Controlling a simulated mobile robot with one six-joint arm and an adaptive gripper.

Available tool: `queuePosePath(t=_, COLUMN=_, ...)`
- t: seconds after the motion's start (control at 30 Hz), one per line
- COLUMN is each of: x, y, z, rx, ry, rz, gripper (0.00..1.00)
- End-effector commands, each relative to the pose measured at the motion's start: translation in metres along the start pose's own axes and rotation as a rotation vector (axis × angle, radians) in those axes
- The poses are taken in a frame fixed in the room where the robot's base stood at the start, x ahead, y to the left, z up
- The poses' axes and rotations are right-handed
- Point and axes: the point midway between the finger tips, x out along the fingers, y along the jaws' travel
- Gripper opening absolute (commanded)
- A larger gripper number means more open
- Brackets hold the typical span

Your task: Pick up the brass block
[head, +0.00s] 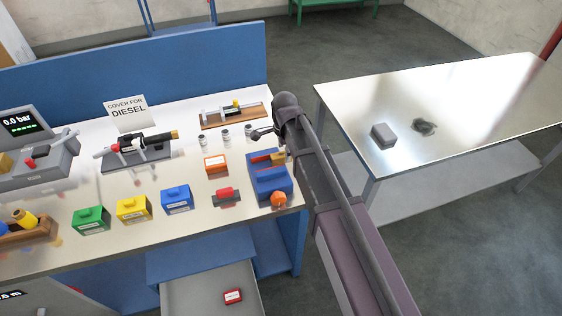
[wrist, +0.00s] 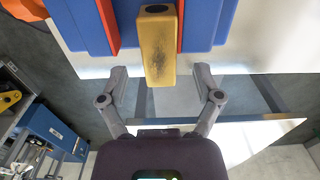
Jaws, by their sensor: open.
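The brass block (wrist: 157,45) is a yellow, worn bar with a dark scuffed end and a hole. It lies between red strips in a blue fixture (wrist: 222,22). In the head view the brass block (head: 261,158) shows small on the blue fixture (head: 268,182) at the bench's right end. My gripper (wrist: 160,72) is open and empty. In the wrist view its fingertips are spread to either side of the block's near end, with gaps on both sides. Whether the tips are level with the block in depth is unclear. In the head view my arm partly hides the gripper.
An orange knob (head: 278,199) is at the fixture's front. A red part (head: 227,195) and an orange box (head: 215,164) lie just left. Blue, yellow and green boxes line the bench front. A steel table (head: 470,100) at right has much free room.

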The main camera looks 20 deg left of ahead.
Motion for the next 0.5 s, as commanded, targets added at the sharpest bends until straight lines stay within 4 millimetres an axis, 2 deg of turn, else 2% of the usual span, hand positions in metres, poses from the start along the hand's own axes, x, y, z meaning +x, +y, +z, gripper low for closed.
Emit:
queuePosePath(t=0.03, x=0.008, y=0.0, z=0.0, rx=0.0, ry=0.0, rz=0.0, gripper=0.83)
queuePosePath(t=0.2, x=0.019, y=0.0, z=0.0, rx=0.0, ry=0.0, rz=0.0, gripper=0.83)
queuePosePath(t=0.5, x=0.023, y=0.0, z=0.0, rx=0.0, ry=0.0, rz=0.0, gripper=0.83)
